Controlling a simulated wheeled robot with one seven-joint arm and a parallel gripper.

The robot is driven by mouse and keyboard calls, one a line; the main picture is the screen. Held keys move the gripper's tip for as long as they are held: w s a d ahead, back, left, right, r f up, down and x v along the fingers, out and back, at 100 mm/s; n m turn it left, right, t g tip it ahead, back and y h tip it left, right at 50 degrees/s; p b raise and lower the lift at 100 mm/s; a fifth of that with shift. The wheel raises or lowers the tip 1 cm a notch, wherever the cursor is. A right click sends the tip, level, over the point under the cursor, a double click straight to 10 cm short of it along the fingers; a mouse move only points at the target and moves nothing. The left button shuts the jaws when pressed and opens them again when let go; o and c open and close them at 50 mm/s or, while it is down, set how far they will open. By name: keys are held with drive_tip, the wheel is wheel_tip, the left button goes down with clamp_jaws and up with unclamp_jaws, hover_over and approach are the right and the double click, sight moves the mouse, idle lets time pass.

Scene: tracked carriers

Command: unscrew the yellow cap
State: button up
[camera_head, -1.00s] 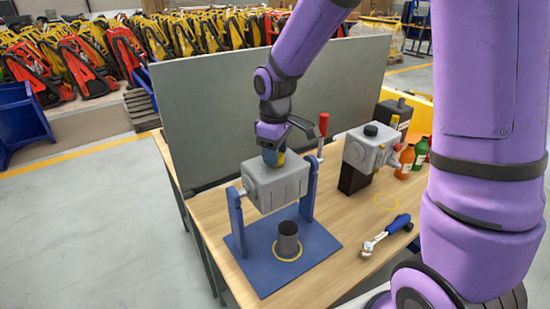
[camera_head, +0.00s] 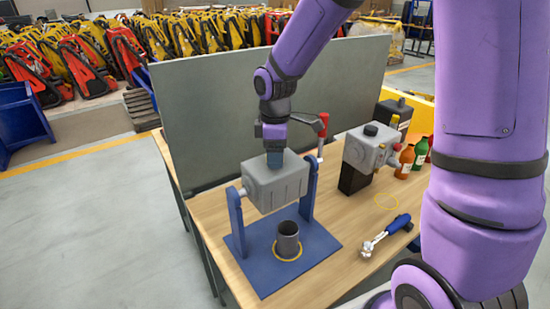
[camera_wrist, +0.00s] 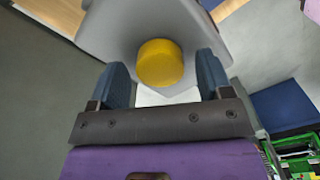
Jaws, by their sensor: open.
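The yellow cap (camera_wrist: 160,63) sits on the grey box (camera_wrist: 100,25) and shows between my two fingers in the wrist view. My gripper (camera_wrist: 160,75) is open, with one blue finger on each side of the cap and a gap on both sides. In the head view my gripper (camera_head: 275,158) points down over the top of the grey box (camera_head: 275,185), and the cap is hidden behind the fingers. The box hangs between the two posts of a blue stand (camera_head: 236,225).
A dark cup (camera_head: 288,240) stands in a yellow ring on the stand's base. A red-handled lever (camera_head: 323,124) rises close to the right of my gripper. Further right are a second grey device (camera_head: 370,148), bottles (camera_head: 420,152) and a blue-handled wrench (camera_head: 385,235). A grey panel (camera_head: 210,110) stands behind.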

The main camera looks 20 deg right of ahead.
drive_tip(key=m, duration=0.3)
drive_tip(key=shift+m, duration=0.3)
drive_tip(key=m, duration=0.3)
drive_tip(key=shift+m, duration=0.3)
drive_tip(key=m, duration=0.4)
drive_tip(key=shift+m, duration=0.3)
drive_tip(key=m, duration=0.3)
drive_tip(key=shift+m, duration=0.3)
drive_tip(key=m, duration=0.6)
drive_tip(key=shift+m, duration=0.4)
drive_tip(key=m, duration=0.7)
drive_tip(key=shift+r, duration=0.1)
